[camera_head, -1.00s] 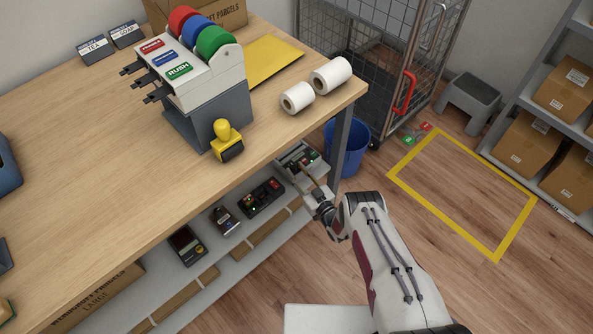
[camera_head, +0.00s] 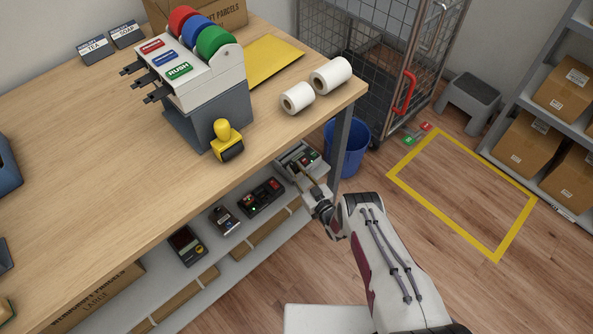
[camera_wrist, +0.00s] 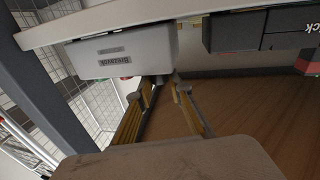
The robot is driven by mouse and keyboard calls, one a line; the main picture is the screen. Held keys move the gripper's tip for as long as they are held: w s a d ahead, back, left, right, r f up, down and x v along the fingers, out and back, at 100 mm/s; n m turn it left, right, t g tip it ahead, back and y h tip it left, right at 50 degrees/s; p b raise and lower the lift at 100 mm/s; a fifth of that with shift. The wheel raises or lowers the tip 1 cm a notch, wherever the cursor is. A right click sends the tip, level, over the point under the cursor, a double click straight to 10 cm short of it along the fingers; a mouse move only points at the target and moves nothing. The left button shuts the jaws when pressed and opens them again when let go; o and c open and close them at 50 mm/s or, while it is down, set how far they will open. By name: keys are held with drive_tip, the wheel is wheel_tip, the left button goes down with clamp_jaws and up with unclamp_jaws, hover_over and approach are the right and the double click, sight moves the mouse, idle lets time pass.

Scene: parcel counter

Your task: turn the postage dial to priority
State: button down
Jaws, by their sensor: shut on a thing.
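The grey-white postage machine (camera_head: 290,158) stands at the right end of the shelf under the counter, with small red and green spots on its top. My gripper (camera_head: 315,184) reaches it from the front right. In the wrist view the machine (camera_wrist: 105,58) appears upside down as a pale box with dark lettering. There my fingertips (camera_wrist: 163,82) meet at the box's lower right edge, shut on a small grey part, which looks like the postage dial (camera_wrist: 160,77). The fingers mostly hide the dial, and its setting cannot be read.
Other devices (camera_head: 262,197) stand along the shelf to the left. The counter top (camera_head: 90,160) overhangs the shelf. A table leg (camera_head: 341,145) and a blue bin (camera_head: 352,160) are close on the right. The floor inside the yellow outline (camera_head: 465,190) is clear.

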drive_tip(key=shift+s+a+m+t+h, duration=0.15)
drive_tip(key=shift+m+t+h, duration=0.3)
drive_tip(key=shift+h, duration=0.25)
drive_tip(key=shift+s+a+m+t+h, duration=0.15)
drive_tip(key=shift+m+t+h, duration=0.3)
drive_tip(key=shift+m+h, duration=0.55)
drive_tip(key=shift+w+a+m+t+h, duration=0.15)
drive_tip(key=shift+m+t+h, duration=0.4)
drive_tip(key=shift+h, duration=0.75)
drive_tip(key=shift+s+a+m+h, duration=0.1)
drive_tip(key=shift+a+m+h, duration=0.05)
drive_tip(key=shift+m+h, duration=0.75)
drive_tip(key=shift+a+m+h, duration=0.15)
drive_tip(key=shift+m+h, duration=0.45)
drive_tip(key=shift+h, duration=0.6)
drive_tip(key=shift+m+h, duration=0.3)
drive_tip(key=shift+h, duration=0.3)
drive_tip(key=c, duration=2.1)
unclamp_jaws()
drive_tip(key=shift+s, duration=0.15)
drive_tip(key=s+a, duration=0.1)
drive_tip(key=s, duration=1)
drive_tip(key=shift+s, duration=0.3)
